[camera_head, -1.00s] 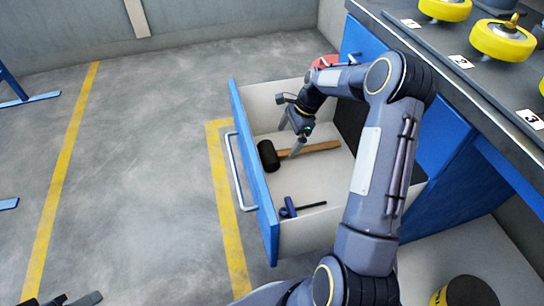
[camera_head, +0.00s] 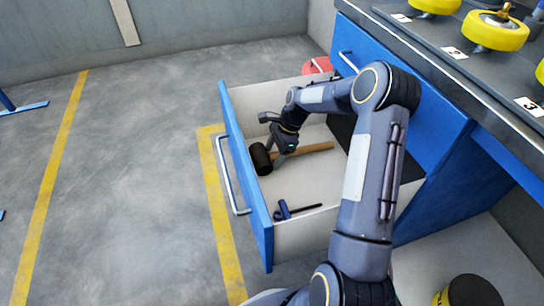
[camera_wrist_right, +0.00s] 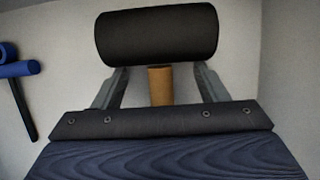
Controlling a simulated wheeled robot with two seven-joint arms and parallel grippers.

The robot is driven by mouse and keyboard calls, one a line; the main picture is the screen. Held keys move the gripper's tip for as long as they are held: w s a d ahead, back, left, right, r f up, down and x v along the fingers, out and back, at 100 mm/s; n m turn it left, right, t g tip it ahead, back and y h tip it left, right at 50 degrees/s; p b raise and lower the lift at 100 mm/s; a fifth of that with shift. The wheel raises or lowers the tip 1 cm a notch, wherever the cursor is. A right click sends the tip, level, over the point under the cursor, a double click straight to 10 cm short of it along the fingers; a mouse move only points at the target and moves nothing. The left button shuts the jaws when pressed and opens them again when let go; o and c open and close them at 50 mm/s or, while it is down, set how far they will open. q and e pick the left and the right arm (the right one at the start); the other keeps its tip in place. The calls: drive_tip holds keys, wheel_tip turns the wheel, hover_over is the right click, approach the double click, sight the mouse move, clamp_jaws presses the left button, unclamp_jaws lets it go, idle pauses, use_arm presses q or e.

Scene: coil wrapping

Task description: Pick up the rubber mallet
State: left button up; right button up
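The rubber mallet lies in the open drawer, its black head (camera_head: 260,158) toward the drawer front and its wooden handle (camera_head: 315,148) pointing right. My right gripper (camera_head: 276,161) is down in the drawer at the handle, close to the head. In the right wrist view the black head (camera_wrist_right: 157,35) is just beyond the fingertips. The right gripper's fingers (camera_wrist_right: 160,78) are open, one on each side of the handle (camera_wrist_right: 160,92), with a gap visible on both sides. My left gripper is not in view.
The blue drawer front (camera_head: 245,180) and pale walls enclose the mallet. A blue-handled tool (camera_head: 284,210) lies nearer in the drawer; it also shows in the right wrist view (camera_wrist_right: 18,70). The workbench (camera_head: 440,60) with yellow-rimmed coils (camera_head: 490,32) stands at upper right.

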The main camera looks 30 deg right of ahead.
clamp_jaws()
drive_tip(key=shift+r, duration=0.15)
idle(0.4)
